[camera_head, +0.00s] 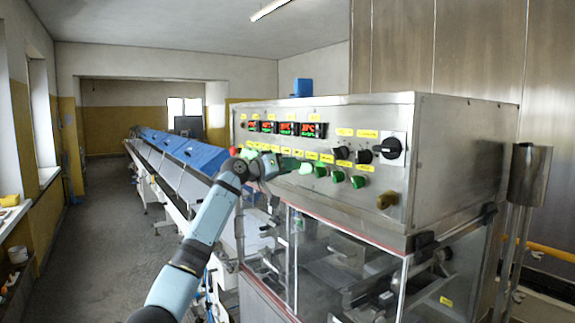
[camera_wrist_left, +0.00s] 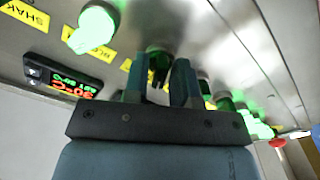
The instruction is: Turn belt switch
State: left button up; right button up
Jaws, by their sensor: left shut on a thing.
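The steel control panel (camera_head: 345,145) carries a row of green switches with yellow labels. In the wrist view, my left gripper (camera_wrist_left: 159,82) has its two fingers on either side of a dark green switch (camera_wrist_left: 158,56) and is shut on it. This switch looks unlit, unlike the bright switch (camera_wrist_left: 93,27) to its left. The label beside the gripped switch is partly covered, so I cannot read whether it is the belt switch. In the head view, my left gripper (camera_head: 268,166) is against the lower left part of the panel and hides the switch it grips. My right gripper is not in view.
Other green switches (camera_head: 337,176) and black rotary knobs (camera_head: 391,148) sit to the right. Red digital displays (camera_head: 311,130) are above. A red button (camera_head: 234,152) is at the panel's left end. Clear guards (camera_head: 345,262) lie below, and a long conveyor (camera_head: 180,165) runs back left.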

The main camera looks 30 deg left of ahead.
pick_arm(q)
jog(key=shift+r+n, duration=0.1)
jog(key=shift+n, duration=0.2)
jog(key=o, duration=0.7)
jog(key=shift+s+a, duration=0.1)
jog(key=b+v, duration=0.4)
jog(key=v, duration=0.9)
jog(key=shift+s, duration=0.3)
jog(key=shift+a, duration=0.15)
